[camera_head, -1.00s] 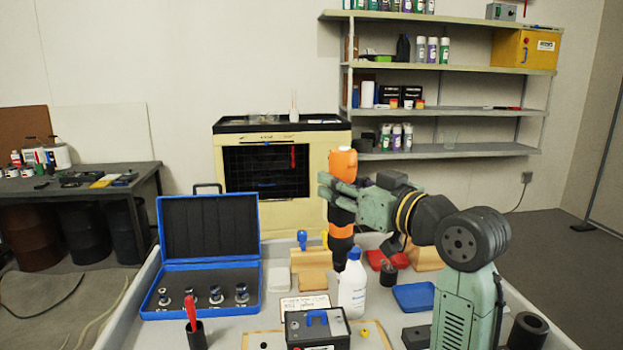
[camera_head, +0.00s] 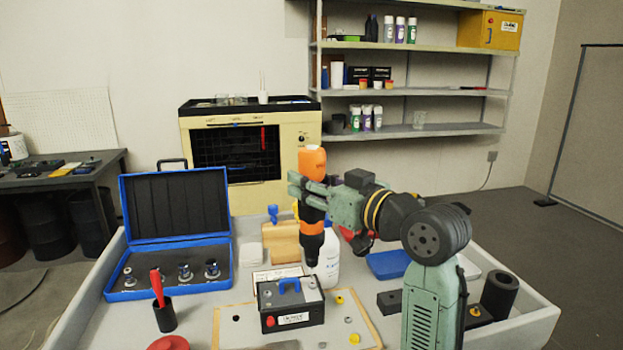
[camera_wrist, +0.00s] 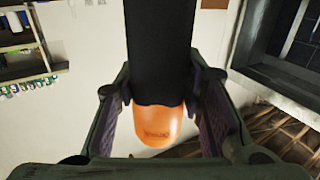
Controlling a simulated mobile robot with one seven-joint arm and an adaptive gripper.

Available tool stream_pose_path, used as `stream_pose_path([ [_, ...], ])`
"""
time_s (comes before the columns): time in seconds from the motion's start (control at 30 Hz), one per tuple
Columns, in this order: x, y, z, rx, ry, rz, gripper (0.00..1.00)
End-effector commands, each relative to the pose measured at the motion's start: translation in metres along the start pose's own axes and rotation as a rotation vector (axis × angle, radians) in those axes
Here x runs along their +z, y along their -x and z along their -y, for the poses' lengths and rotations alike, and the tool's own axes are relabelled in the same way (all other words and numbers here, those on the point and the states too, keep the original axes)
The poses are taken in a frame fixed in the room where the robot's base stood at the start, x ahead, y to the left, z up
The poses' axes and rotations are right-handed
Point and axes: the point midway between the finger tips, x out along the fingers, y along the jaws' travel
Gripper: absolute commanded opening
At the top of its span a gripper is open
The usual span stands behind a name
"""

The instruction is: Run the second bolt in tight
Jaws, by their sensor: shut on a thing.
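An orange and black power driver (camera_head: 312,163) stands upright in my gripper (camera_head: 312,190), nose down, above the table behind the black box. In the wrist view, the two fingers of my gripper (camera_wrist: 153,92) close on the driver's black part, with its orange end (camera_wrist: 160,124) beyond. A black box (camera_head: 290,312) with a blue handle sits on a tan-edged board (camera_head: 222,322). Small yellow pieces (camera_head: 355,338) and a small grey round piece (camera_head: 348,320) lie on the board to its right. I cannot tell which is the second bolt. The driver's nose is apart from them.
A white bottle (camera_head: 327,262) stands close behind the driver's nose. An open blue case (camera_head: 222,284) with several sockets is at the left, near a black cup (camera_head: 166,318) holding a red-handled tool. A blue tray (camera_head: 390,264) and a black cylinder (camera_head: 499,291) are at right.

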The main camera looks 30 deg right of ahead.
Motion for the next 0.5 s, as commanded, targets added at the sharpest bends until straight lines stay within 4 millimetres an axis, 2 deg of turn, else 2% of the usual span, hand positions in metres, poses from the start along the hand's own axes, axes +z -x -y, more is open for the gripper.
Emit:
stream_pose_path([
  [0.13, 0.0082, 0.0001, 0.0005, 0.000, 0.002, -0.003, 0.00],
  [0.5, 0.0086, 0.0002, 0.0003, 0.001, 0.002, -0.003, 0.00],
])
